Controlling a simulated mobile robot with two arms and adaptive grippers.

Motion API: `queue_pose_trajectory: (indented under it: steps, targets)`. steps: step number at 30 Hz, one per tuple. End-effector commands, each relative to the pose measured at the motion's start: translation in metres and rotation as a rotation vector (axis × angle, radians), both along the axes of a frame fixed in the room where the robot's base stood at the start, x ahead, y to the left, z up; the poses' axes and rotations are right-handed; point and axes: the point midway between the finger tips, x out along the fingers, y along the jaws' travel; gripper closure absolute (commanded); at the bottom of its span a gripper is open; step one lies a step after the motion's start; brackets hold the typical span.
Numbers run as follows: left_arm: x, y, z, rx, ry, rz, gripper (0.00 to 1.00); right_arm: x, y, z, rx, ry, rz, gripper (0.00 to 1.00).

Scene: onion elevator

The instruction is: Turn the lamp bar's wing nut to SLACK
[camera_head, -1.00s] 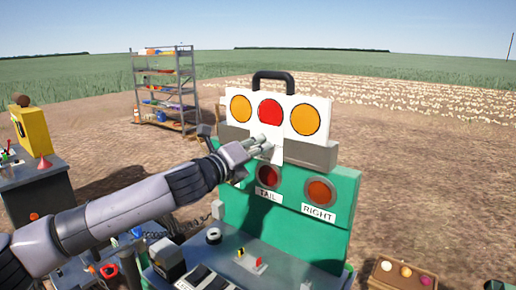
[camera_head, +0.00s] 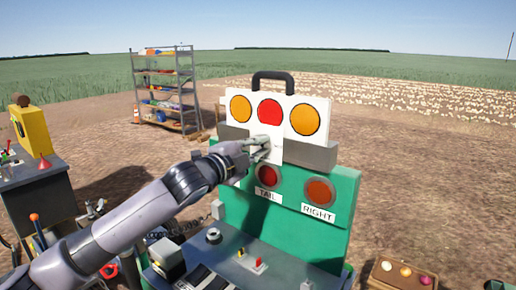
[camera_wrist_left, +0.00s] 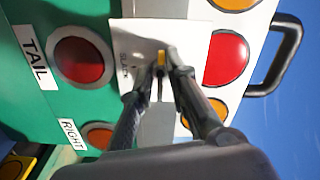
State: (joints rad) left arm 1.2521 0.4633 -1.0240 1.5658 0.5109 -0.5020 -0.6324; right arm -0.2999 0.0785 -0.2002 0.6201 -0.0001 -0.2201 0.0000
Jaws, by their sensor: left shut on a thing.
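The lamp bar (camera_head: 291,94) is a white board with a black handle on top and two amber lamps around a red one. It stands on a green panel. My left gripper (camera_head: 262,146) is at the lower middle of the lamp bar, below the red lamp. My right gripper is not in view.
A grey console with switches is in front. A crate of coloured balls (camera_head: 402,275) is at lower right. A shelf (camera_head: 165,90) stands behind on bare soil.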

Motion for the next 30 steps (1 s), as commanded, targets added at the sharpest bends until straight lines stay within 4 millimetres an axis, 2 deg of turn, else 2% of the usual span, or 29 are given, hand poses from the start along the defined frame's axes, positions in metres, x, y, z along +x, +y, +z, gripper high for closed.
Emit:
queue_pose_trajectory:
  steps: [30]
  targets:
    - [0.0001, -0.0004, -0.0020, -0.781, 0.571, 0.002, 1.00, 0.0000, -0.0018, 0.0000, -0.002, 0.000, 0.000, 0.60]
